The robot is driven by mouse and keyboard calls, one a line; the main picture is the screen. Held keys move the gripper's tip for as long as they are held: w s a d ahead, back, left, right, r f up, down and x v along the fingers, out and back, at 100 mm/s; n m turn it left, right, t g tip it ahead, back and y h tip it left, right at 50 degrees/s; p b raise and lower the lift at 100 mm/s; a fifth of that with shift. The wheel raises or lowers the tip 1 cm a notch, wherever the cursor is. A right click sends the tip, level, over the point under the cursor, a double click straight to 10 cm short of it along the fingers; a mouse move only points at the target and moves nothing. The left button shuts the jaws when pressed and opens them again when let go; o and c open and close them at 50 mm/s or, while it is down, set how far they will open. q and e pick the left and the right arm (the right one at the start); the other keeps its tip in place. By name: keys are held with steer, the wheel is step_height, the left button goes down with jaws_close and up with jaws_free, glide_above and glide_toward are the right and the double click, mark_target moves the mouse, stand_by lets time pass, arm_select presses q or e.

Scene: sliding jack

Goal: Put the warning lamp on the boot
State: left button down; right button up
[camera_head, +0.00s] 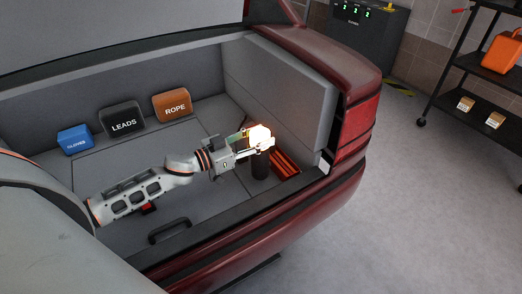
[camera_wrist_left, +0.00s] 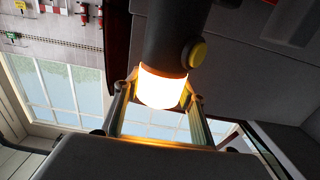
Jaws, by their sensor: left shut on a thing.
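The warning lamp (camera_head: 260,164) has a dark cylindrical body and a brightly glowing top. My left gripper (camera_head: 258,140) is shut on the glowing part and holds the lamp upright at the right side of the open grey boot (camera_head: 190,143). In the left wrist view the glowing band (camera_wrist_left: 162,88) sits between the two fingers, with the dark body and a yellow button beyond it. I cannot tell whether the lamp's base touches the boot floor. My right gripper is not in view.
Blue GLOVES (camera_head: 74,140), black LEADS (camera_head: 122,118) and brown ROPE (camera_head: 172,104) bags stand along the back of the boot. Red-orange bars (camera_head: 286,163) lie in a recess right beside the lamp. The boot's side wall (camera_head: 280,95) rises close behind. The left floor has free room.

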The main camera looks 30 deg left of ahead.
arm_select(q)
steer(key=shift+f, duration=0.5)
step_height(320, 180, down, 3)
steer(key=shift+f+b, duration=0.2)
steer(key=shift+b, duration=0.55)
steer(key=c, duration=1.2)
jaws_free()
steer(key=shift+f, duration=0.2)
steer(key=shift+c, duration=0.2)
steer(key=shift+r, duration=0.15)
steer(key=v, duration=1.2)
steer(key=shift+p, duration=0.35)
